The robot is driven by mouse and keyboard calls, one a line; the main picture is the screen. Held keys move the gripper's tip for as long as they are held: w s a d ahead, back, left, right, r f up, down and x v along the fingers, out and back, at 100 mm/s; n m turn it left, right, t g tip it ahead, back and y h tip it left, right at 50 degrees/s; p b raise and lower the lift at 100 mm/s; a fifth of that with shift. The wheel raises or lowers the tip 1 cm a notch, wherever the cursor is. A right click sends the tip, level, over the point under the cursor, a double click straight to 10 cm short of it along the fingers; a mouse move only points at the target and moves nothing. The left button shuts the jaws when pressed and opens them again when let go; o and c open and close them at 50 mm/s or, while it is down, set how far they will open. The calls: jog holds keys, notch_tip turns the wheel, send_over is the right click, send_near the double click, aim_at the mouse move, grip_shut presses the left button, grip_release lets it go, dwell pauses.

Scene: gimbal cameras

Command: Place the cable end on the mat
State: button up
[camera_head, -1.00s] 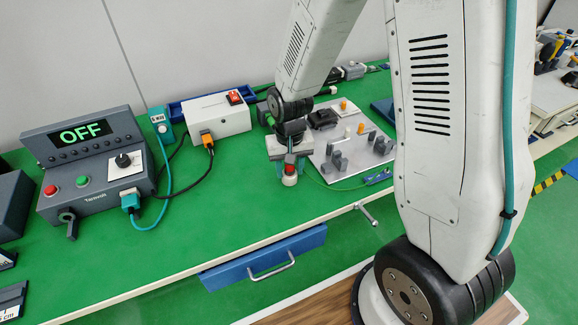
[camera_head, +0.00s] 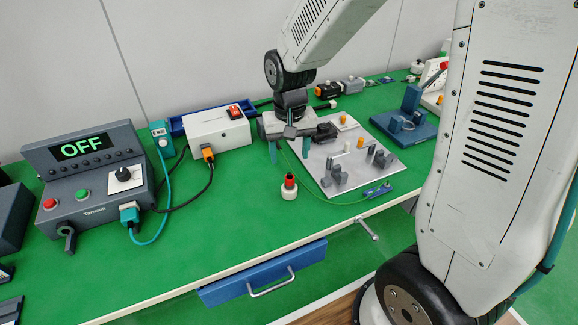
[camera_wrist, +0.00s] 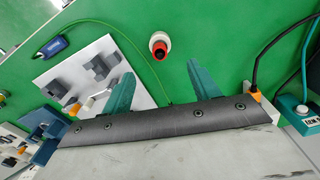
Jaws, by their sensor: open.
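My gripper (camera_head: 289,154) is open above the table, near the left edge of the white board (camera_head: 325,184). Its two teal fingers also show in the wrist view (camera_wrist: 222,52), with nothing held between them. A red-topped white piece (camera_head: 289,187) stands upright on the green surface, below and in front of the fingers; it also shows in the wrist view (camera_wrist: 159,46). A thin green cable (camera_head: 340,203) runs from a small blue block (camera_head: 378,190) along the board toward my gripper, which hides its other end. I cannot tell which piece is the cable end. No separate mat is clear.
A grey control box (camera_head: 95,185) reading OFF stands left. A white box (camera_head: 220,132) with a red switch and an orange-plugged black cable (camera_head: 210,175) is left of my gripper. A blue stand (camera_head: 405,125) is right of the board.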

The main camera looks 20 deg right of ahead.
jog(key=shift+r, duration=0.9)
jog(key=s+d+r+n, duration=0.1)
jog(key=s+r, duration=0.5)
jog(key=s, duration=0.5)
jog(key=s+d+r+n+t, duration=0.1)
jog(key=s+d+r, duration=0.1)
jog(key=s+r, duration=0.5)
jog(key=shift+s+r, duration=0.3)
jog(key=shift+s, duration=1.75)
